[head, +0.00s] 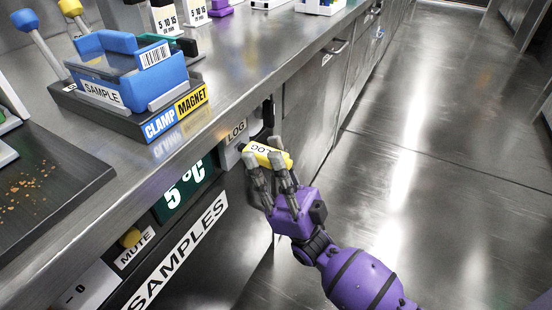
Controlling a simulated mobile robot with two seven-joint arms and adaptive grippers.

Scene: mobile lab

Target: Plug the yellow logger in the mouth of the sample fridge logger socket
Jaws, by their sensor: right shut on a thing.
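The yellow logger (266,153), with a white "LOG" label, is held between the fingers of my right gripper (268,170). The sample fridge (183,240) is built in under the steel counter and shows "5 °C" and "SAMPLES". Its logger socket (236,140) is a light grey block marked "LOG". The logger's left end is at or very near the socket's front. I cannot tell whether it sits inside the mouth, which is hidden behind the logger. My left gripper is not in view.
A blue sample holder (125,70) stands on a "CLAMP MAGNET" base on the counter (240,50). A yellow mute button (130,237) is on the fridge panel at lower left. A dark tray (40,190) lies at left. The floor (430,130) at right is clear.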

